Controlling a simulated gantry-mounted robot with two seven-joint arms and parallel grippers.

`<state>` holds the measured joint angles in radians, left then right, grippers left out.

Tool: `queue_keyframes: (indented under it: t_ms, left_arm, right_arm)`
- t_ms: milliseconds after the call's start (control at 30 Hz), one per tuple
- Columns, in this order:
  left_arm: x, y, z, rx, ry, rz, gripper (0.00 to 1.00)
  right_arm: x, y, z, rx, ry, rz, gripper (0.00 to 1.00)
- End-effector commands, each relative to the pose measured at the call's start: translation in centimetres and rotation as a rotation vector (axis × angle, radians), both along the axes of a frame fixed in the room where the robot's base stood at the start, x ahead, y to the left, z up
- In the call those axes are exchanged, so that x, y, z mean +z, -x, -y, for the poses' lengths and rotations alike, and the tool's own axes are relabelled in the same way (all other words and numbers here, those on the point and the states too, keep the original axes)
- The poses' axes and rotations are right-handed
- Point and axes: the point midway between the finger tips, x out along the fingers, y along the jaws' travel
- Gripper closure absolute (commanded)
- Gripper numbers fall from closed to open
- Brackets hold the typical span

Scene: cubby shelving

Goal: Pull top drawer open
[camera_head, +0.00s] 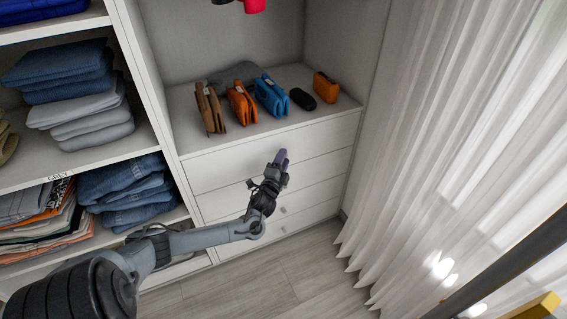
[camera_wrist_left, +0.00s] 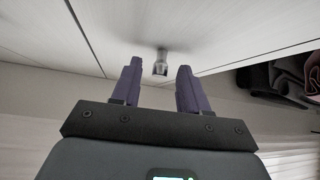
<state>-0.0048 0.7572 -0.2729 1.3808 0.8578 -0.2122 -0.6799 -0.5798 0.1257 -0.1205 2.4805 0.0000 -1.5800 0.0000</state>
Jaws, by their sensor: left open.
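The top drawer (camera_head: 222,169) is a white front just below the shelf top in the head view, and it looks closed. My left gripper (camera_head: 281,158) is in front of it, with the purple fingertips pointing toward its face. In the left wrist view the gripper (camera_wrist_left: 158,72) is open. A small metal knob (camera_wrist_left: 161,63) on a white drawer front shows between the two fingertips, with gaps on both sides. The top drawer's knob is hidden behind the gripper in the head view. My right gripper is not in view.
Several bags, including a blue one (camera_head: 271,96), stand on the shelf top above the drawers. A lower drawer knob (camera_head: 283,210) shows below my gripper. Folded jeans (camera_head: 122,187) fill the cubby at left. White curtains (camera_head: 450,130) hang at right. The floor (camera_head: 300,270) is clear.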

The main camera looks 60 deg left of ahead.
Motion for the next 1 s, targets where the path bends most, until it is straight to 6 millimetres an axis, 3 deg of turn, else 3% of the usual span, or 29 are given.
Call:
queue_keyframes:
  t_ms: [433,733,1000]
  left_arm:
    - [0.16,-0.68,-0.57,0.001,0.001,-0.001,0.56]
    - [0.15,-0.67,-0.55,0.001,0.001,-0.001,1.0]
    - [0.16,-0.67,-0.55,0.0,0.0,0.0,1.0]
  right_arm:
    - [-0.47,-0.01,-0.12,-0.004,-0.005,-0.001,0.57]
    - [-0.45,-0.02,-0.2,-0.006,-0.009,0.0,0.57]
    - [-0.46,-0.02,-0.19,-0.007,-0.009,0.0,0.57]
